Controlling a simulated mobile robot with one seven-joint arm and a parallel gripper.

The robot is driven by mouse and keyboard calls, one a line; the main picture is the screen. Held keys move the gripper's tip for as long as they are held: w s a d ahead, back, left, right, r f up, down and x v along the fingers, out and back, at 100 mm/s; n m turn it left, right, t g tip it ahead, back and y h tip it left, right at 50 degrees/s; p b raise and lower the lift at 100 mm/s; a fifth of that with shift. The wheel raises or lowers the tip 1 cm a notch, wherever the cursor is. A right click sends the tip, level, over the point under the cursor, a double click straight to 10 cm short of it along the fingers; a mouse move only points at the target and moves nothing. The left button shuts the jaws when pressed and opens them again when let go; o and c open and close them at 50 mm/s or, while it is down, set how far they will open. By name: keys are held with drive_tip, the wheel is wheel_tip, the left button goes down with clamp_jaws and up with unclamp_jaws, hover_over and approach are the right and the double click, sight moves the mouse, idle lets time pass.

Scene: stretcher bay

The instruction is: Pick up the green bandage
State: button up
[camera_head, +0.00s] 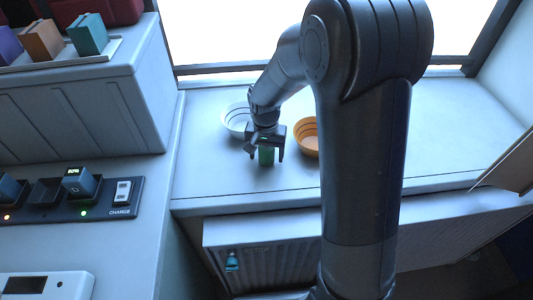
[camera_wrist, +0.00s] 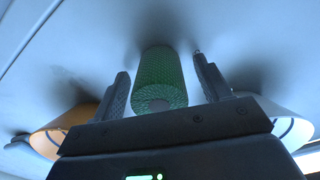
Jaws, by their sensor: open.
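The green bandage (camera_head: 266,156) is a small roll standing on the white counter (camera_head: 235,184) by the window. In the wrist view the green bandage (camera_wrist: 160,80) shows as a textured green cylinder between the two dark fingers. My gripper (camera_head: 265,152) is directly above and around it, with a finger on each side. In the wrist view my gripper (camera_wrist: 163,85) is open, with a visible gap between each finger and the roll. The bandage's top is partly hidden by my gripper in the head view.
A white bowl (camera_head: 236,120) stands close behind my gripper to the left, and an orange bowl (camera_head: 307,137) close on the right. A charging strip (camera_head: 105,212) and a tray of colored boxes (camera_head: 60,60) are at the left. The counter's front strip is clear.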

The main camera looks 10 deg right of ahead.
drive_tip(key=c, duration=1.1)
